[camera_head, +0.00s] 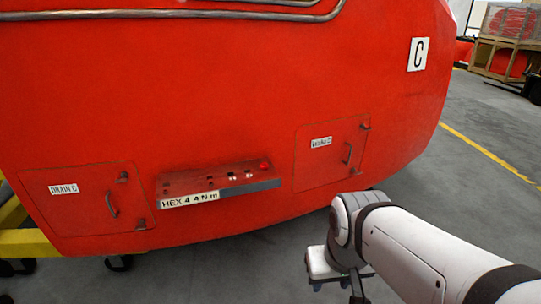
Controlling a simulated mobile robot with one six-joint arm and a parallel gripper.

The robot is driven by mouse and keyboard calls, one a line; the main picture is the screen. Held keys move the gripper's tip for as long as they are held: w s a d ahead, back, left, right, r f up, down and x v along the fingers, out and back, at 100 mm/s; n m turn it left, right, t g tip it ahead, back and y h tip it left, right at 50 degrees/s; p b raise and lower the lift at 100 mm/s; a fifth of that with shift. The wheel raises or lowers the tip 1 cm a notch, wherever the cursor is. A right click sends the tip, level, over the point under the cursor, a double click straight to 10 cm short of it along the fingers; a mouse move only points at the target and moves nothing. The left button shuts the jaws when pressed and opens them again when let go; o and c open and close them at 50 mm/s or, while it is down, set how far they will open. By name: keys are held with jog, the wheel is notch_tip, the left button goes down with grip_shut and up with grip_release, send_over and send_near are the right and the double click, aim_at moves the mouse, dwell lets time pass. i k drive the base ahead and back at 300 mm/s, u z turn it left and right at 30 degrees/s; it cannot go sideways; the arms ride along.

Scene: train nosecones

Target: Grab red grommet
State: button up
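A small red round piece (265,166), which looks like the red grommet, sits at the right end of a narrow ledge (220,190) on the front of the red nosecone. It is small and close in colour to the ledge, so its shape is hard to make out. My gripper (331,286) is low at the bottom centre right, below and to the right of the ledge, pointing down over the grey floor. It is well apart from the grommet. Its fingertips are small and partly hidden, so I cannot tell whether it is open or shut.
The ledge is labelled "HEX 4 4 N m" and holds several other small pieces (232,175). Hatches with handles flank it: "DRAIN C" (85,205) at left, another (325,165) at right. A yellow stand (30,240) is at lower left. Crates (500,50) stand far right.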

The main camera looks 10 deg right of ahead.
aim_at(264, 166)
jog(key=u, duration=1.9)
jog(key=i, duration=1.15)
jog(key=z, duration=2.45)
jog(key=i, duration=1)
